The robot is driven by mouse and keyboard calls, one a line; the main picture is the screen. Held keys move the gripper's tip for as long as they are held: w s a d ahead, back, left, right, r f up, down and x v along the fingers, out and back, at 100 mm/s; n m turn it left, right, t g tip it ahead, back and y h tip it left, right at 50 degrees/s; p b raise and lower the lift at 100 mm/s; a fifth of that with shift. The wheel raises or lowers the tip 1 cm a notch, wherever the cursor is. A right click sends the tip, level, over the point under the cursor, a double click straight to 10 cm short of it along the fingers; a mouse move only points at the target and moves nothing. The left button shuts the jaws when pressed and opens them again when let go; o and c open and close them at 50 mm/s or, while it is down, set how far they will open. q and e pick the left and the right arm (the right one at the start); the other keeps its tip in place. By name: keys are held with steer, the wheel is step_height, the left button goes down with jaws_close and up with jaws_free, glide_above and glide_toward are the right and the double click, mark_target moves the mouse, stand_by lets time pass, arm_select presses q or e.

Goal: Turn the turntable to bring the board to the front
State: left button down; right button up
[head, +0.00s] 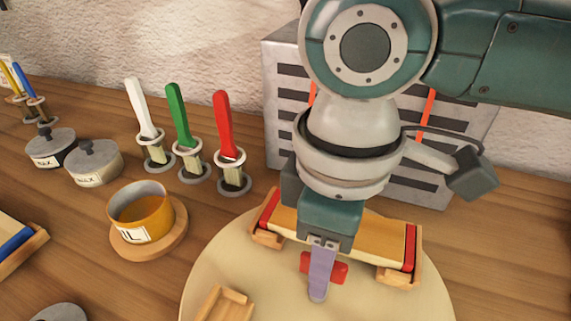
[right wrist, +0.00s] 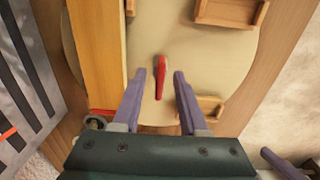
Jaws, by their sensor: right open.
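The turntable (head: 228,275) is a round cream disc at the bottom of the head view. The board (head: 285,217), yellowish with red ends, lies across wooden rests at its far side. It also shows at the left of the right wrist view (right wrist: 97,50). A red handle (head: 337,272) stands up from the disc in front of the board. My right gripper (head: 318,292) points down at the handle. In the right wrist view its open fingers (right wrist: 160,76) are on either side of the red handle (right wrist: 160,80), with gaps visible. My left gripper is not in view.
A grey slatted box (head: 283,110) stands behind the turntable. To the left are upright tools with white, green (head: 179,115) and red handles, an orange cup (head: 142,210) and lidded grey pots (head: 95,162). An empty wooden rest (head: 225,303) is on the disc's near side.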

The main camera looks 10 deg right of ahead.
steer(key=shift+f, duration=0.15)
steer(key=shift+c, duration=0.4)
jaws_close()
stand_by(1.0)
